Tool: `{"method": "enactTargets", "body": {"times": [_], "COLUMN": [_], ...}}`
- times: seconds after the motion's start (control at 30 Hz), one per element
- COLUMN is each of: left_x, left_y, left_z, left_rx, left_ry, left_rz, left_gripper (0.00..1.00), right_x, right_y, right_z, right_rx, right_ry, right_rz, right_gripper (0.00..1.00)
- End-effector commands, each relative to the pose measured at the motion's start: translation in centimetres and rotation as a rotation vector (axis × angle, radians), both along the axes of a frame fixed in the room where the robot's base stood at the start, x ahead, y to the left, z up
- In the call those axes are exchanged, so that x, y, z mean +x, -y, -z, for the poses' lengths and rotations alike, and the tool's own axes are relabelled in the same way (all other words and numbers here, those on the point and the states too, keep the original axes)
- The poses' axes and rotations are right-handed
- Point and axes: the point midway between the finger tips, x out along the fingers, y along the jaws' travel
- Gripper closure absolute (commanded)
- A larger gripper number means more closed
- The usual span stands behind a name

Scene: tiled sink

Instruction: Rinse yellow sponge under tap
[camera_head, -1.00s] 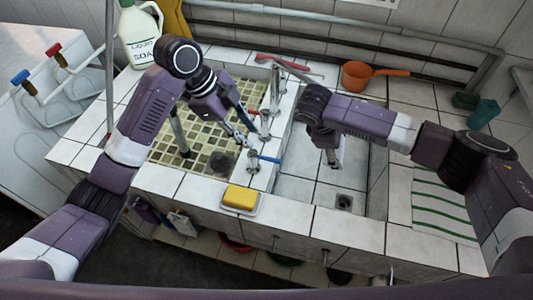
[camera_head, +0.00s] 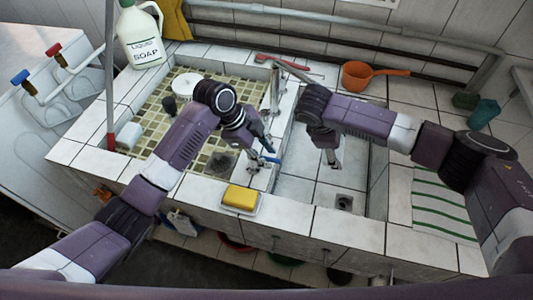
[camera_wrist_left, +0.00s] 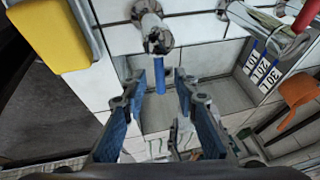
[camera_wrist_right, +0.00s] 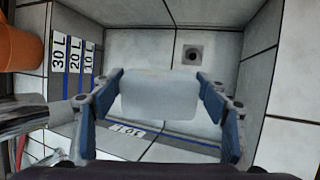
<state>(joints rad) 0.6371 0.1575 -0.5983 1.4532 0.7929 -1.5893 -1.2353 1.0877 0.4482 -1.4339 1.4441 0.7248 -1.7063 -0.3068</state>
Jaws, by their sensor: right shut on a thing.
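The yellow sponge (camera_head: 240,196) lies on a small white dish (camera_head: 232,208) on the front tiled ledge; its edge also shows in the left wrist view (camera_wrist_left: 55,30). My left gripper (camera_head: 268,152) is open beside the tap's blue handle (camera_wrist_left: 159,75), which shows between its fingers, apparently untouched. The metal tap spout (camera_head: 290,70) reaches over the right basin (camera_head: 325,197); part of it shows in the right wrist view (camera_wrist_right: 30,115). My right gripper (camera_head: 331,160) is shut on a pale block (camera_wrist_right: 158,97) held over that basin.
A soap jug (camera_head: 140,35) stands at the back left.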

Motion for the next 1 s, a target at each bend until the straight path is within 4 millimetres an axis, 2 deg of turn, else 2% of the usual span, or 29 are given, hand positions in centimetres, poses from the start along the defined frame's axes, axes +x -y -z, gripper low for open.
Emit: {"method": "enactTargets", "body": {"times": [0.07, 0.33, 0.73, 1.0], "left_x": [-0.02, -0.03, -0.05, -0.77], "left_y": [0.0, 0.0, -0.06, -0.55], "left_z": [0.0, -0.03, -0.05, -0.03], "left_rx": [0.0, -0.001, 0.0, 0.001], "left_ry": [0.0, -0.001, -0.001, -0.001], "left_rz": [0.0, 0.001, 0.011, 0.22], "left_gripper": [0.73, 1.0, 1.0, 1.0], "right_x": [0.01, 0.01, 0.01, 0.01], "right_y": [0.0, 0.0, 0.0, 0.0], "right_z": [0.0, 0.0, 0.0, 0.0], "right_rx": [0.0, 0.0, 0.0, 0.0], "right_ry": [0.0, 0.0, 0.0, 0.0], "right_rz": [0.0, 0.0, 0.0, 0.0], "right_gripper": [0.52, 0.52, 0.52, 0.52]}}
